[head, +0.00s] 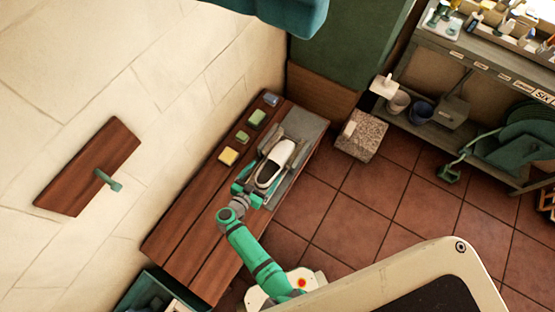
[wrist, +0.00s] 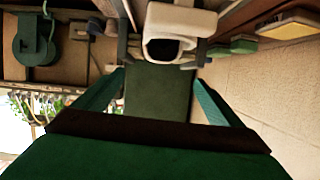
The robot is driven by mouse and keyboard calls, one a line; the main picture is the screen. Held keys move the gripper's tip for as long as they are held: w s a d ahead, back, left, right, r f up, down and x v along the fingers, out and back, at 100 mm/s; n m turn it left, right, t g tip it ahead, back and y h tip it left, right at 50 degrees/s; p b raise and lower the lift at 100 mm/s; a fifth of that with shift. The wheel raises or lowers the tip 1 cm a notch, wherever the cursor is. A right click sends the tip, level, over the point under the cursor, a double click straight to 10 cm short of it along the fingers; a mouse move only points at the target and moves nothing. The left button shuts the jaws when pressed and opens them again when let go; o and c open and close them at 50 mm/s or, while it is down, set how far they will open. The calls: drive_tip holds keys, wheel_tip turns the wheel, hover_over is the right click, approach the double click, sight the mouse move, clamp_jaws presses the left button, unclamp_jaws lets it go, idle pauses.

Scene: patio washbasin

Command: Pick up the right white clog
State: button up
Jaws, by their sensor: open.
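One white clog (head: 284,153) with a dark opening lies on the grey slab (head: 305,125) on the wooden bench; I cannot make out a second clog. My gripper (head: 249,190) is open at the clog's near end in the head view. In the wrist view the clog (wrist: 183,20) is at the top centre, its dark opening facing the camera. The two teal fingers of my gripper (wrist: 160,80) are spread below it, with nothing between them. I cannot tell whether a finger touches the clog.
A yellow block (head: 228,156), green blocks (head: 257,119) and a bluish one (head: 271,99) line the bench's wall side. The near part of the wooden bench (head: 190,240) is bare. A stone block (head: 361,137) and a cluttered shelf (head: 485,65) stand at the right.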

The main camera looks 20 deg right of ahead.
sight(274, 162)
drive_tip(key=shift+w+a+f+g, duration=0.2)
drive_tip(key=shift+a+f+g, duration=0.2)
drive_tip(key=shift+f, duration=0.3)
drive_tip(key=x, duration=0.5)
drive_tip(key=shift+f, duration=0.2)
drive_tip(key=shift+x, duration=2.65)
drive_tip(key=shift+s+f, duration=0.15)
drive_tip(key=shift+s, duration=0.05)
drive_tip(key=shift+c, duration=0.4)
drive_tip(key=c, duration=1.3)
